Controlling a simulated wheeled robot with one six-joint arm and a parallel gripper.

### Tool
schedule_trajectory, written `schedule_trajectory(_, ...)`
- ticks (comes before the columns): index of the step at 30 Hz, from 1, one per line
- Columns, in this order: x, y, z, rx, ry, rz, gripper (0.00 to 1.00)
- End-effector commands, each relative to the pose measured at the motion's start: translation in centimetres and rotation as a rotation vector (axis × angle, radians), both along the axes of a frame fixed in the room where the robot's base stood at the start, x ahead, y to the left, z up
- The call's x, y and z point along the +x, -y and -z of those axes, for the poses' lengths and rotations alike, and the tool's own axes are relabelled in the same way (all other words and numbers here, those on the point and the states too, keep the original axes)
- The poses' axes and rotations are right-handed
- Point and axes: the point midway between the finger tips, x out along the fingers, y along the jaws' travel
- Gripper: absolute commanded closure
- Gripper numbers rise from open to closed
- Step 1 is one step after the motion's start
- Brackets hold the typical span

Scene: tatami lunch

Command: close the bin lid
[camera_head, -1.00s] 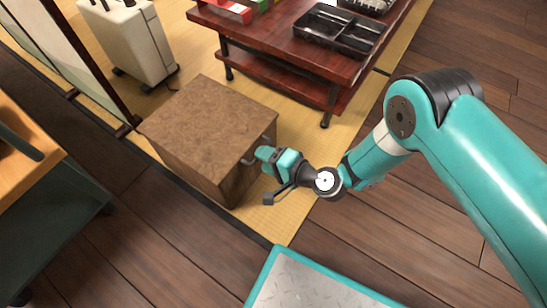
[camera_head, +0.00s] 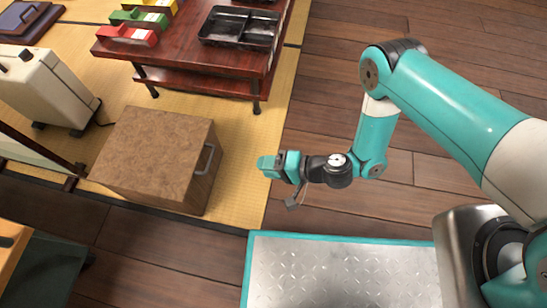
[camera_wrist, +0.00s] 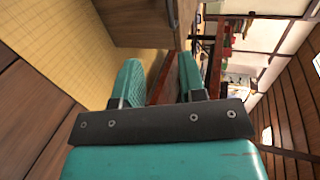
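A brown box (camera_head: 155,155) with a flat mottled top and a grey handle (camera_head: 206,158) on its right side stands on the tatami. Its top lies flat, with no raised lid visible. I cannot tell for sure that it is the bin. Its side fills the top of the wrist view (camera_wrist: 135,28). My gripper (camera_head: 268,166) is to the right of the handle, apart from it, and points left toward the box. In the wrist view the two teal fingers stand apart with nothing between them.
A low dark red table (camera_head: 195,55) behind the box holds a black tray (camera_head: 240,28) and several colored boxes. A cream suitcase (camera_head: 45,88) stands at the left. An orange-topped cart (camera_head: 12,250) is at the lower left. Wooden floor (camera_head: 320,120) right of the mat is clear.

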Motion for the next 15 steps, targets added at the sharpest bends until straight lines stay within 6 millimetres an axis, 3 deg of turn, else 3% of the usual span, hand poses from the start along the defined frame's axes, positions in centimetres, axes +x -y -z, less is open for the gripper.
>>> schedule_trajectory(6, -0.12, 1.26, -0.57, 0.001, 0.001, 0.002, 0.62)
schedule_trajectory(15, -0.15, 1.35, -0.4, 0.001, 0.002, 0.0, 0.62)
